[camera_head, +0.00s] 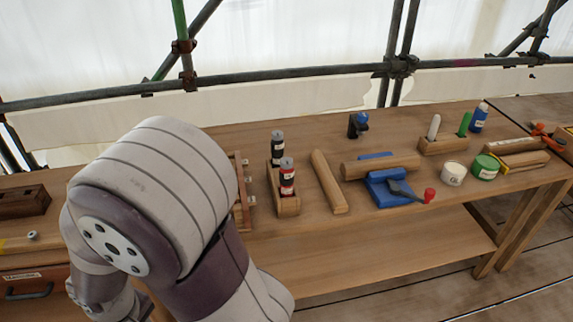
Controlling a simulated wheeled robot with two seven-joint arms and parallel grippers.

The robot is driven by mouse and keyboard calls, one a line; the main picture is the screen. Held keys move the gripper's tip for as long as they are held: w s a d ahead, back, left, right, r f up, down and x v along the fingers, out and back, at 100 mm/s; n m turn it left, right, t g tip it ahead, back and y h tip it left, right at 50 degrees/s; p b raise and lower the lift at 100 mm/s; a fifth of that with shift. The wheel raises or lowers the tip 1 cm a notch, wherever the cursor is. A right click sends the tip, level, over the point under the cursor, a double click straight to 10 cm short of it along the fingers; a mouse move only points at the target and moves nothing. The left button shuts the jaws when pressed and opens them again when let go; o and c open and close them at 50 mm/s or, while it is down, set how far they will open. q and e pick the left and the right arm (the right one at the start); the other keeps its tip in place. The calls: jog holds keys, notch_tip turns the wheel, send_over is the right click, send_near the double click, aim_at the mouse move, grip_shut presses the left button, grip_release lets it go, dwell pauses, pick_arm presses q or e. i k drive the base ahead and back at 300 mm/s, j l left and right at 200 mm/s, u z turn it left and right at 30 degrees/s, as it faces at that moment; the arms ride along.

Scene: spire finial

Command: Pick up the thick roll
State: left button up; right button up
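A thick wooden roll (380,166) lies level across a blue holder (388,192) on the workbench, right of the middle. A second, slimmer-looking wooden roll (328,183) lies on the bench to its left, pointing away from me. The picture does not label which one is the thick roll; the one on the blue holder looks thicker. A large grey and purple link of my own arm fills the lower left. Neither of my grippers can be seen, and nothing touches either roll.
A wooden block (283,205) holds two small bottles left of the rolls. A black handle with a red knob (429,195) sticks out by the blue holder. A white tub (453,174), a green tub (485,167) and a blue bottle (479,117) stand at the right.

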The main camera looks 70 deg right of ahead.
aim_at(352, 170)
jog(key=z, duration=3.1)
jog(key=i+z, duration=0.15)
jog(key=i, duration=0.3)
jog(key=i+j+z, duration=0.1)
jog(key=i, duration=0.35)
jog(key=i+j+z, duration=0.15)
jog(key=i, duration=0.3)
jog(key=i+j+z, duration=0.15)
jog(key=i, duration=0.25)
